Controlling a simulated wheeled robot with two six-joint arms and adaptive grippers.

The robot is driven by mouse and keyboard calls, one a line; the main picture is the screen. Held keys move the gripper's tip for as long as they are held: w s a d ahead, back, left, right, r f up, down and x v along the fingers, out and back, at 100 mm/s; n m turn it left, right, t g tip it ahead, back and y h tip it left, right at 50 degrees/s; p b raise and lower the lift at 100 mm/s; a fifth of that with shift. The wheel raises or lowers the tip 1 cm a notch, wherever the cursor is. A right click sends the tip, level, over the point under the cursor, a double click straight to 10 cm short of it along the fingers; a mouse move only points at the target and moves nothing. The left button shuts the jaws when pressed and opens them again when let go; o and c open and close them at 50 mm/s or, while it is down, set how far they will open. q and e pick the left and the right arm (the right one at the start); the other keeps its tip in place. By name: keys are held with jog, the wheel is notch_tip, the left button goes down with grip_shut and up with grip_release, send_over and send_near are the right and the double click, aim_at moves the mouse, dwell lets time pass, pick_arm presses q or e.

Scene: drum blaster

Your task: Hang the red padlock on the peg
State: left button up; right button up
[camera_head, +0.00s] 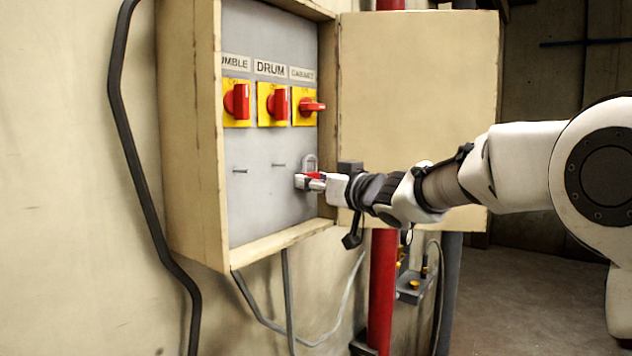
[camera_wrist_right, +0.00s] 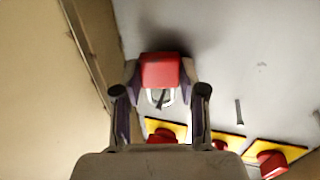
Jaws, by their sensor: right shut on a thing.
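The red padlock (camera_head: 314,175) is in my right gripper (camera_head: 312,182), close to the lower right of the grey panel inside the open box. Its pale shackle (camera_head: 309,161) points up, below the right-hand switch. In the right wrist view the red body (camera_wrist_right: 161,71) sits between the two fingers of my right gripper (camera_wrist_right: 161,76). A dark peg (camera_wrist_right: 160,98) shows within the shackle's opening there; I cannot tell whether the shackle rests on it. Two bare pegs, a left one (camera_head: 240,171) and a middle one (camera_head: 278,165), stick out of the panel. My left gripper is not in view.
Three red switches on yellow plates, the middle one (camera_head: 278,104) marked DRUM, sit above the pegs. The box's wooden side wall (camera_head: 327,100) and open door (camera_head: 420,90) stand right of the padlock. A red pipe (camera_head: 382,290) runs below the door.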

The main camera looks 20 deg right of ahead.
jog(key=o, duration=1.1)
